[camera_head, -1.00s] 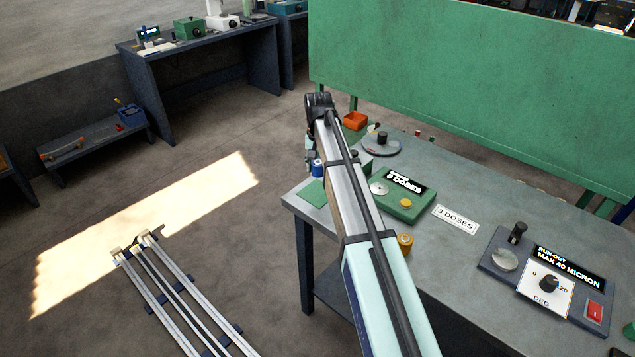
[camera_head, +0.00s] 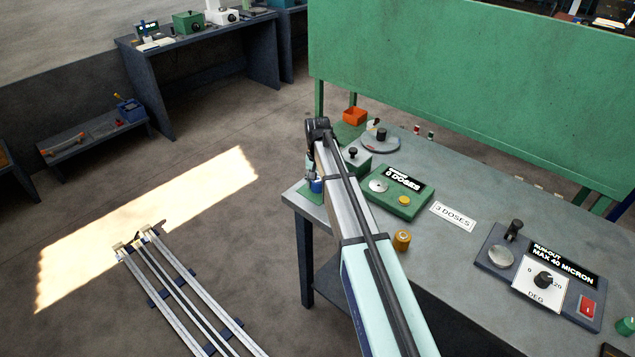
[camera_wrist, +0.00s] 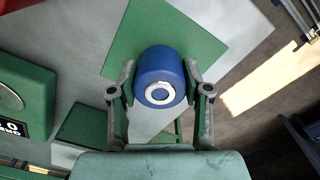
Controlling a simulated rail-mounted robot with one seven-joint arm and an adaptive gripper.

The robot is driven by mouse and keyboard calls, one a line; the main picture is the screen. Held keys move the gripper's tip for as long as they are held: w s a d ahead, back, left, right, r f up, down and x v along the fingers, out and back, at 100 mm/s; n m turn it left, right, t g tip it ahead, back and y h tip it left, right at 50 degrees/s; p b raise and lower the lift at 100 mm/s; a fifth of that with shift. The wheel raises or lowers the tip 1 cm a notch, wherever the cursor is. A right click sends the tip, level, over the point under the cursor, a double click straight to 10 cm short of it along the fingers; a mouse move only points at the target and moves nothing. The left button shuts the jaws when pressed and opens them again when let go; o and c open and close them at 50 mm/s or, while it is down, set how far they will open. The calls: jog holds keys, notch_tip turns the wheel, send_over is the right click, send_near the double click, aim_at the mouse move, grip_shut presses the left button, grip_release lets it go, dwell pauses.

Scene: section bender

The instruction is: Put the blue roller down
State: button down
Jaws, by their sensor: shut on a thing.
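The blue roller (camera_wrist: 160,72) is between the two fingers of my gripper (camera_wrist: 160,80) in the wrist view, with a pale ring and blue centre on its near end. My gripper is shut on it. Beyond the roller lies a green square mat (camera_wrist: 185,30) on the grey table's corner. In the head view the roller (camera_head: 316,186) shows beside my arm, over the green mat (camera_head: 307,194); my arm hides most of my gripper. I cannot tell whether the roller touches the mat.
A round grey stand (camera_head: 381,144) and an orange bin (camera_head: 355,115) are behind. The table's left edge is close to the mat; floor lies beyond.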

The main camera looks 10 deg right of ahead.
aim_at(318, 179)
jog(key=shift+f, duration=0.1)
jog(key=c, duration=0.5)
grip_release()
notch_tip(318, 179, up, 12)
jog(key=b, duration=0.4)
